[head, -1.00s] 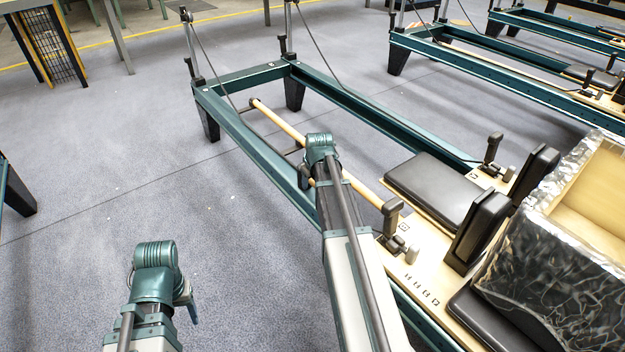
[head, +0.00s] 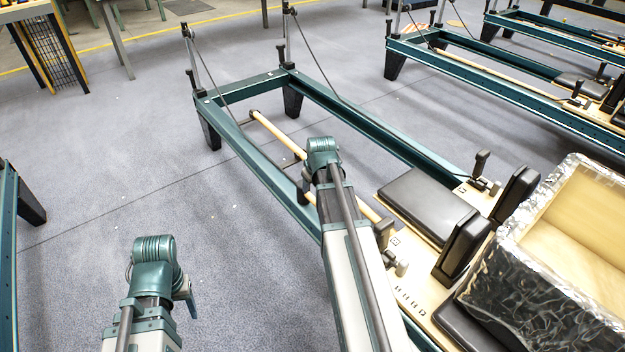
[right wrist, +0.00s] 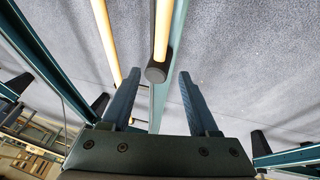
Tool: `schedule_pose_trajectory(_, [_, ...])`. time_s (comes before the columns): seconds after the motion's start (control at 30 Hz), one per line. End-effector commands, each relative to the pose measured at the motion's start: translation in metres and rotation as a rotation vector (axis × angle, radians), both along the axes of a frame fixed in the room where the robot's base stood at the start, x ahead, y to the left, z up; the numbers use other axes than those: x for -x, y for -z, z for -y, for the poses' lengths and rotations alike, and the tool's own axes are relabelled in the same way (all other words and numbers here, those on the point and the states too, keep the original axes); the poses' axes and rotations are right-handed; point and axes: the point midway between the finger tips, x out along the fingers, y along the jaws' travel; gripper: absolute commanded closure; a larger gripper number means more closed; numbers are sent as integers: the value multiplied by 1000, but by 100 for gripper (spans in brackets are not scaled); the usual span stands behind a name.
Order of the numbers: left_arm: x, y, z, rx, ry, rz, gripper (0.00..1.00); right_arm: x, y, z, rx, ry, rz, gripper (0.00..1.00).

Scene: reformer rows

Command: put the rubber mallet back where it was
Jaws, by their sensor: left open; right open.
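I cannot pick out the rubber mallet for certain in either view. In the right wrist view a pale wooden rod with a dark round end (right wrist: 157,72) shows between the fingers of my right gripper (right wrist: 156,80); I cannot tell whether it is the mallet or part of the reformer. The fingers are apart and do not visibly touch it. In the head view my right arm reaches over the near reformer (head: 245,153), and its fingers are mostly hidden. My left gripper (head: 186,293) is low over the floor at left, seen only in part, open.
A long wooden bar (head: 275,132) lies inside the reformer frame. Black pads (head: 424,198) and upright posts stand on its right part. An open box with a shiny dark outside (head: 530,275) is at right.

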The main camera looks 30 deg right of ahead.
Motion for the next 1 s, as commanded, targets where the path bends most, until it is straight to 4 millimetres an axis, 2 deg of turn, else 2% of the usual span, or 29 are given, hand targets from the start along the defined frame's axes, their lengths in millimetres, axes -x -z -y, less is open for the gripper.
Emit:
schedule_pose_trajectory(0.07, [0, -7, 0, -1, -1, 0, 41, 3, -6, -1, 0, 0, 0, 40])
schedule_pose_trajectory(0.37, [0, -5, 0, -1, -2, 0, 41, 3, -5, -1, 0, 0, 0, 40])
schedule_pose_trajectory(0.47, [0, -5, 0, -1, -2, 1, 41, 4, -4, -17, -8, -11, -11, 40])
schedule_pose_trajectory(0.57, [0, -5, 0, -1, -2, 1, 41, 9, -1, -63, -30, -42, -50, 40])
schedule_pose_trajectory(0.67, [0, -5, 0, -1, -2, 1, 41, 25, 5, -131, -54, -85, -118, 40])
schedule_pose_trajectory(0.7, [0, -5, 0, -1, -2, 1, 41, 35, 7, -160, -62, -101, -149, 40])
schedule_pose_trajectory(0.8, [0, -5, 0, -1, -2, 1, 41, 64, 10, -223, -68, -136, -228, 40])
schedule_pose_trajectory(0.9, [0, -5, 0, -1, -2, 1, 41, 98, 13, -273, -59, -161, -302, 40])
schedule_pose_trajectory(1.0, [0, -5, 0, -1, -2, 1, 41, 130, 13, -310, -41, -180, -362, 40])
